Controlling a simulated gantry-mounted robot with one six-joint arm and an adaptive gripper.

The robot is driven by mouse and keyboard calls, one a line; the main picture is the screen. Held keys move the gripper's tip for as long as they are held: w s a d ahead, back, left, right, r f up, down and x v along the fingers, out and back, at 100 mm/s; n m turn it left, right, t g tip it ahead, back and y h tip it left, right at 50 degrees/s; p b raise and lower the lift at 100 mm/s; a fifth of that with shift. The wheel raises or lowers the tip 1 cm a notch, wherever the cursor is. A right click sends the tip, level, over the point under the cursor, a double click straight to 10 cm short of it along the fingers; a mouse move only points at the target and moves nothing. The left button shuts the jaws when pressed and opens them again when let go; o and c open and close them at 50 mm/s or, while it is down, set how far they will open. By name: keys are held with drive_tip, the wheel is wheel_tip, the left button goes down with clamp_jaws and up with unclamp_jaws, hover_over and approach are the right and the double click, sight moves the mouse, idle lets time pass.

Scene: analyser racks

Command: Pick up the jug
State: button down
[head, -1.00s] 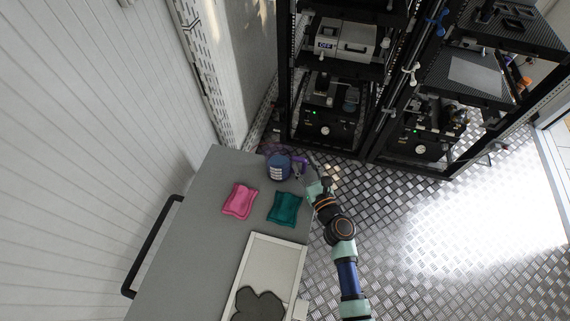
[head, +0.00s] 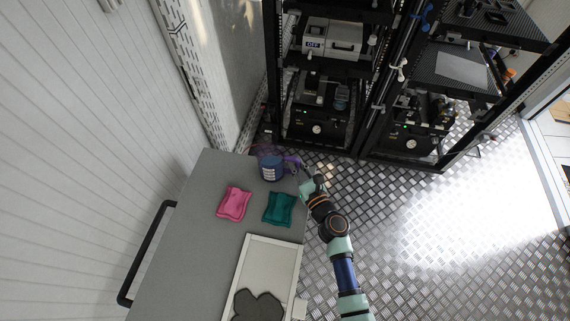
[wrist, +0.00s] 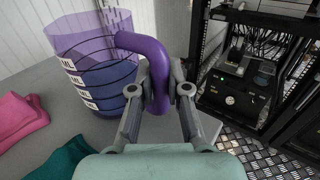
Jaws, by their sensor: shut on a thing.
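The jug (head: 271,168) stands at the far end of the grey table. In the wrist view the jug (wrist: 95,75) has a see-through purple upper part, dark bands with white labels, and a thick purple handle (wrist: 150,52) facing my gripper. My gripper (wrist: 160,88) is shut on the handle, with one finger on each side of it. In the head view my gripper (head: 303,170) is at the jug's right side. The jug looks upright. Whether its base touches the table is hard to tell.
A pink cloth-like piece (head: 234,203) and a teal one (head: 279,208) lie on the table (head: 195,245) near the jug. A white-framed tray (head: 279,262) with a dark flat shape is nearer. Black equipment racks (head: 365,140) stand beyond the table. A wall runs along the left.

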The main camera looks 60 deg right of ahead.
drive_tip(key=shift+r, duration=0.1)
wheel_tip(320, 180, up, 20)
drive_tip(key=p, duration=1.5)
drive_tip(key=shift+p, duration=0.4)
